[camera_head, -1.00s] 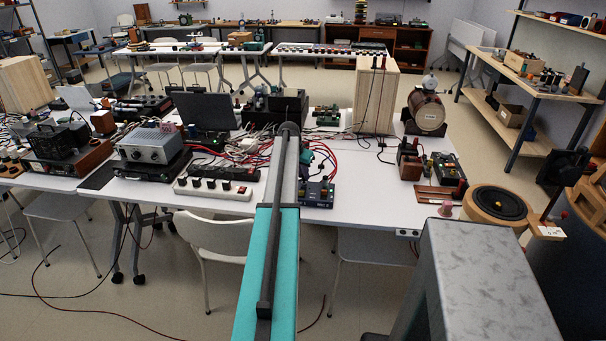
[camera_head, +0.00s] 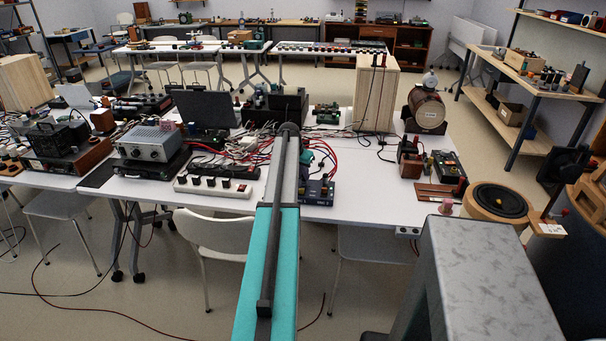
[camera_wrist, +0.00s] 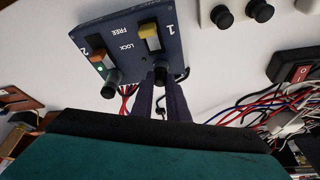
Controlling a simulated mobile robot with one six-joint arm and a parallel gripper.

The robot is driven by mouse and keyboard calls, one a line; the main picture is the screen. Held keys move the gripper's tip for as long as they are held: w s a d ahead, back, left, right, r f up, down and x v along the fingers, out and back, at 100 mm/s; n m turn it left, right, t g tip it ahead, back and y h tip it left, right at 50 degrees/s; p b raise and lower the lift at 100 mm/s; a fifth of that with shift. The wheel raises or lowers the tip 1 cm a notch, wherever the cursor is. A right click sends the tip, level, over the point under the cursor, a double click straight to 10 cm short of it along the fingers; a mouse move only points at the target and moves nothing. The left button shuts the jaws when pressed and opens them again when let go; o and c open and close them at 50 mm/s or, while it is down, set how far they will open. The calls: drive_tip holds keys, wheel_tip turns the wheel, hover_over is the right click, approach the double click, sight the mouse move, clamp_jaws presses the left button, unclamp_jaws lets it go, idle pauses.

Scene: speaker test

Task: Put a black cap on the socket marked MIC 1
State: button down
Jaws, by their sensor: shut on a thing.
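By the 1 is a yellow lever (camera_wrist: 149,30); by the 2 is an orange-brown one (camera_wrist: 98,59). My gripper (camera_wrist: 160,84) is shut on a black cap (camera_wrist: 161,73) at the panel's near edge, below the 1. Whether the cap sits on a socket is hidden. A dark knob-like piece (camera_wrist: 110,89) is left of my fingers.
A white strip (camera_head: 213,190) bearing several black knobs lies left of the panel; its end shows at the wrist view's top right (camera_wrist: 286,22). Red, blue and white cables (camera_wrist: 240,118) crowd beside it. Bare white tabletop (camera_head: 370,190) lies right of the panel.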

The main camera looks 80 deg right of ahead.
drive_tip(key=shift+f, duration=0.15)
drive_tip(key=c, duration=1.6)
unclamp_jaws()
drive_tip(key=shift+c, duration=0.2)
drive_tip(key=shift+r+p, duration=1.5)
drive_tip(key=shift+r, duration=2.25)
